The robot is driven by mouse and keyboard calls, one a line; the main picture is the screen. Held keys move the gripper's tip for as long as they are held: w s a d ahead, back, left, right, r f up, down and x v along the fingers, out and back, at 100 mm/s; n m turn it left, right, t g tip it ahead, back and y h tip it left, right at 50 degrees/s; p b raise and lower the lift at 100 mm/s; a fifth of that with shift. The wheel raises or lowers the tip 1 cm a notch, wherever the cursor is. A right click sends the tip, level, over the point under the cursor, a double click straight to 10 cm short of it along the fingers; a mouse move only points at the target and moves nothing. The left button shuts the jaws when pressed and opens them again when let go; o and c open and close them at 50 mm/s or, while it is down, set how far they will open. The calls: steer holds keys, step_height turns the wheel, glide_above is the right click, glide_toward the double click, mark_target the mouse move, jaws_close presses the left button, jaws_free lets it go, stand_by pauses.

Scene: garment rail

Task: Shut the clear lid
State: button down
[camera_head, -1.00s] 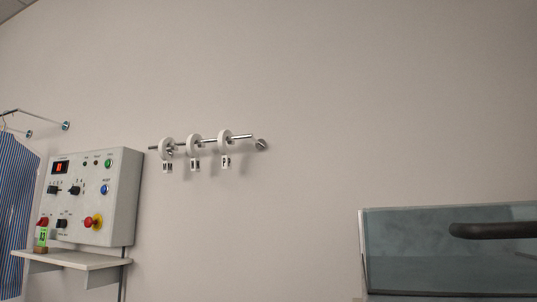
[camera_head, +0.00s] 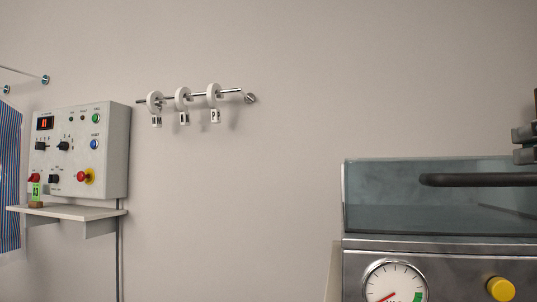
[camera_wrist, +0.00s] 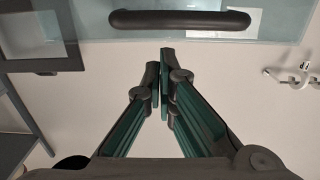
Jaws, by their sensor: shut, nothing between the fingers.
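The clear lid (camera_head: 390,205) is a see-through panel on top of a steel machine at the right of the head view. It appears raised above the machine's body. A dark bar handle (camera_head: 480,180) runs across its upper part. In the wrist view the handle (camera_wrist: 180,21) lies at the top, across the clear panel (camera_wrist: 85,20). My gripper (camera_wrist: 164,50) is shut and empty, its fingertips just below the handle in the picture and apart from it. In the head view only a dark part of my arm shows at the right edge.
The steel machine (camera_head: 450,260) has a dial gauge (camera_head: 394,284) and a yellow knob (camera_head: 501,289). A control box (camera_head: 80,150) and small shelf (camera_head: 70,212) are on the wall at the left. A rail with white rings (camera_head: 184,98) is on the wall between.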

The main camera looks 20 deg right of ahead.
steer(key=s+a+f+p, duration=0.2)
steer(key=s+a+f, duration=0.1)
steer(key=s+a, duration=0.2)
steer(key=shift+s+a, duration=0.4)
steer(key=shift+s, duration=0.95)
steer(key=shift+f, duration=0.1)
